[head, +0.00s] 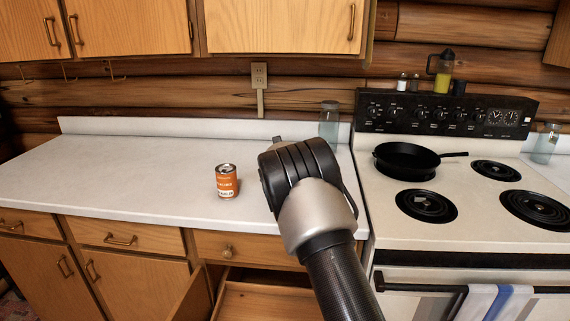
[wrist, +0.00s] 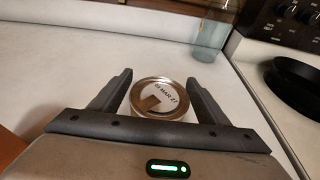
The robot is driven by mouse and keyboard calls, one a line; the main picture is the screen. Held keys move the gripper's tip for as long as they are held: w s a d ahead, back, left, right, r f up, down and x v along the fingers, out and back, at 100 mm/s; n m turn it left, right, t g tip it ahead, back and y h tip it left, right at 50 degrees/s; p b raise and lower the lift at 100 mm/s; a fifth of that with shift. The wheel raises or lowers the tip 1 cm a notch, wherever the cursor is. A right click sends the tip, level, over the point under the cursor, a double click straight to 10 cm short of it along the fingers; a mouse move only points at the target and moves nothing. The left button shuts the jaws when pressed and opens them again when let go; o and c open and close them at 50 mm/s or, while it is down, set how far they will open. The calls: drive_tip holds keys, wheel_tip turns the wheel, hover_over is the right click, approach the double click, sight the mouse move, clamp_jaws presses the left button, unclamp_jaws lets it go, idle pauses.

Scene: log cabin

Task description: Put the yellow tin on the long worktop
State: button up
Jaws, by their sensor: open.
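In the head view a tin with an orange and white label (head: 226,181) stands upright near the front edge of the long worktop (head: 110,172). My gripper (head: 277,140) is over the worktop to its right, its fingers mostly hidden behind my wrist. In the wrist view my gripper (wrist: 155,95) is open, with a round tin lid (wrist: 158,92) between its fingers. The lid has a silver rim, writing and a brown patch. That tin's side is mostly hidden, and I cannot tell whether it is the orange-labelled one. No clearly yellow tin shows.
A glass jar (head: 329,121) stands at the worktop's back right, beside the stove (head: 465,222) with a black frying pan (head: 404,160). An oil bottle (head: 442,71) stands on the stove's back panel. A drawer (head: 262,299) is open below. The worktop's left is clear.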

drive_tip(key=v, duration=1.1)
drive_tip(key=s+d+r+m+g+h, duration=0.2)
drive_tip(key=s+d+r+m+h, duration=0.2)
drive_tip(key=s+d+r+m, duration=0.6)
drive_tip(key=s+d+r+m+g, duration=0.1)
drive_tip(key=s+d+m+g, duration=0.1)
drive_tip(key=s+d+m, duration=0.4)
drive_tip(key=s+d+r+m+g, duration=0.1)
drive_tip(key=s+d+m+g, duration=0.1)
drive_tip(key=s+m, duration=0.5)
drive_tip(key=s+a+f+m+g+y, duration=0.1)
drive_tip(key=s+a+f+m+y, duration=0.1)
drive_tip(key=s, duration=0.6)
drive_tip(key=s+a+f+m+g+y, duration=0.1)
drive_tip(key=s+a+f+m+y, duration=0.1)
drive_tip(key=s+a+m, duration=0.3)
drive_tip(key=s+a+f+m+y, duration=0.2)
drive_tip(key=s+a+m, duration=0.1)
drive_tip(key=s, duration=1)
drive_tip(key=shift+a+m+g+y, duration=0.4)
drive_tip(key=shift+a, duration=0.4)
